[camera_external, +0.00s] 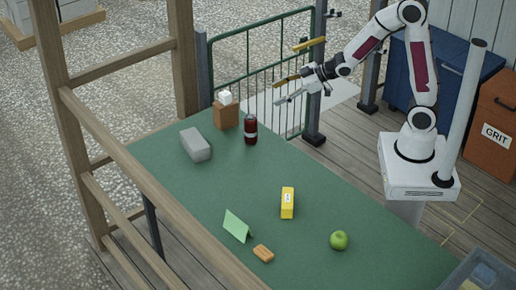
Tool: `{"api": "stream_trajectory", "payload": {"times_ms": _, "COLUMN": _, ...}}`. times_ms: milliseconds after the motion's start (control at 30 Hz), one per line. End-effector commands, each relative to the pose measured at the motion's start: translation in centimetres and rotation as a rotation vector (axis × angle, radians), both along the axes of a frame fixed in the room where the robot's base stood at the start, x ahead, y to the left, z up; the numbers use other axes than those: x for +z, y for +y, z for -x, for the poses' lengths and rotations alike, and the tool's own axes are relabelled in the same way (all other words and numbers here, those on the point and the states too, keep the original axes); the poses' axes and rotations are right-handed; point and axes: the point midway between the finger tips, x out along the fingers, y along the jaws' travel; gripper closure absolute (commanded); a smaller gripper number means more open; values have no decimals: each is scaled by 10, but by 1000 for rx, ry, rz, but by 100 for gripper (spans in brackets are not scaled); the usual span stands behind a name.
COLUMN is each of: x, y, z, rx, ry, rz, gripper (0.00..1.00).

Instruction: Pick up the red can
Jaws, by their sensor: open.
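The red can (250,130) stands upright near the far end of the green table (185,240), dark red with a pale top part. My gripper (281,91) is up and to the right of the can in the picture, apart from it. Its fingers point left, and it is open with nothing between them.
A brown box with a white item (226,113) and a grey block (196,145) stand close to the can. A yellow box (287,203), a green folded card (236,226), an orange-brown block (263,253) and a green apple (339,240) are nearer. Wooden rails (150,170) edge the left side.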

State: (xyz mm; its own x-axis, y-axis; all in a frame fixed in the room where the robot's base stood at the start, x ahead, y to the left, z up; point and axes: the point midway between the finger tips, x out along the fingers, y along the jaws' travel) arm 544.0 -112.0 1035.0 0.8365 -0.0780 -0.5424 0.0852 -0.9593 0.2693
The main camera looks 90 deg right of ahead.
Motion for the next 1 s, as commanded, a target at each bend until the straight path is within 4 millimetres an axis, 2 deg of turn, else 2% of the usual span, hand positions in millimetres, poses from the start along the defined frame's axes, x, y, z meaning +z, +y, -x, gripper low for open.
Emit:
{"api": "stream_trajectory", "payload": {"times_ms": 200, "x": -25, "y": -5, "z": -21, "rx": 47, "ry": -58, "rz": -13, "gripper": 46}}
{"api": "stream_trajectory", "payload": {"times_ms": 500, "x": -57, "y": -7, "z": -39, "rx": 111, "ry": -150, "rz": -53, "gripper": 46}}
{"api": "stream_trajectory", "payload": {"times_ms": 733, "x": -81, "y": -7, "z": -45, "rx": 154, "ry": -226, "rz": -100, "gripper": 46}}
{"api": "stream_trajectory", "payload": {"times_ms": 1000, "x": -105, "y": -7, "z": -43, "rx": 188, "ry": -325, "rz": -173, "gripper": 46}}
